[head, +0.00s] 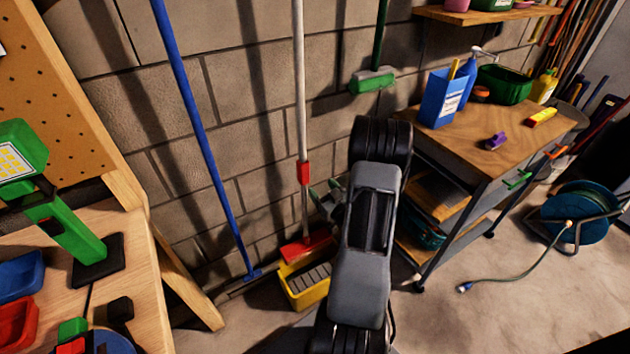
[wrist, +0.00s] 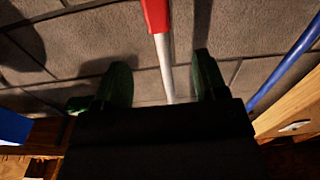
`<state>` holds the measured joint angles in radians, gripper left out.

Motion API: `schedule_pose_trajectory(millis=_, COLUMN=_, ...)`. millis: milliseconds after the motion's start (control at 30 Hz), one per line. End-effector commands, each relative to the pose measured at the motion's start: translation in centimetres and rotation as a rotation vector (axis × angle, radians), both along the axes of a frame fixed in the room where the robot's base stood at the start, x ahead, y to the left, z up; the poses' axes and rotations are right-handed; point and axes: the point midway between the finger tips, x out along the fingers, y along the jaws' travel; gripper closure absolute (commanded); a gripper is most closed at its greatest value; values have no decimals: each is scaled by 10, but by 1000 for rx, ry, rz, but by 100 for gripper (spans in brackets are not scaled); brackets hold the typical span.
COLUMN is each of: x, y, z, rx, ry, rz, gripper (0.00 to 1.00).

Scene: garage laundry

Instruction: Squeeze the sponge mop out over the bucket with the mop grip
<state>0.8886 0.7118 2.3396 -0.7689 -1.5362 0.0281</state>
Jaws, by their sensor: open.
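The sponge mop has a pale metal pole (head: 300,80) with a red grip (head: 303,172) partway along it. Its red head (head: 306,246) is at the back of the yellow bucket (head: 306,292). Whether the head touches the bucket I cannot tell. My gripper (head: 328,198) is just right of the pole in the head view, partly hidden by my arm. In the wrist view, the green fingers of my gripper (wrist: 162,75) are apart and empty. The pole (wrist: 166,65) shows beyond and between them, with the red grip (wrist: 155,15) at the top edge.
A blue pole (head: 200,125) leans on the block wall left of the mop. A workbench (head: 140,270) stands at the left. A cart (head: 480,145) with bottles stands at the right, near my arm. A green brush (head: 373,80) hangs behind.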

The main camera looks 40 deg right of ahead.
Motion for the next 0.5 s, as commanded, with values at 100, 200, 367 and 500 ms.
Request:
schedule_pose_trajectory(millis=100, x=11, y=2, z=73, rx=-40, ry=52, rz=26, gripper=34)
schedule_pose_trajectory(millis=200, x=15, y=2, z=89, rx=-22, ry=174, rz=26, gripper=34)
schedule_pose_trajectory(millis=367, x=9, y=-1, z=68, rx=38, ry=338, rz=0, gripper=34)
schedule_pose_trajectory(millis=500, x=8, y=-2, z=51, rx=78, ry=410, rz=-16, gripper=34)
